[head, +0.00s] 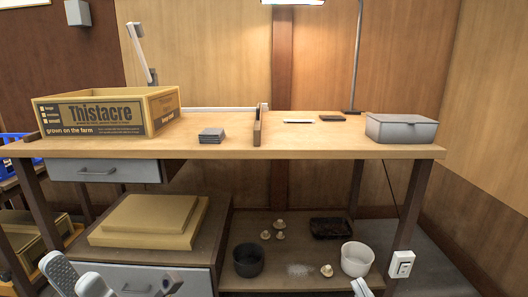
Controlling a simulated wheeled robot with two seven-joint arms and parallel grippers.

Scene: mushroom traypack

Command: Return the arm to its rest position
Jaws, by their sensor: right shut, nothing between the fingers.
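My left gripper (72,271) is at the bottom left edge of the head view, in front of the lower drawer unit. Its two pale grey fingers stand apart, with nothing seen between them. My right gripper (362,288) barely shows at the bottom edge, right of centre, below the white bowl (357,261). It is shut and empty, and most of it is cut off by the frame. Both grippers are low in the view, well below the wooden tabletop (330,151), and neither is seen touching anything.
On the tabletop stand a Thistacre crate (97,116), dark square pieces (211,135), an upright divider (258,128) and a grey lidded box (400,130). The lower shelf holds a dark bowl (248,262), a black tray (331,228) and several mushrooms (279,235). The tabletop's front middle is clear.

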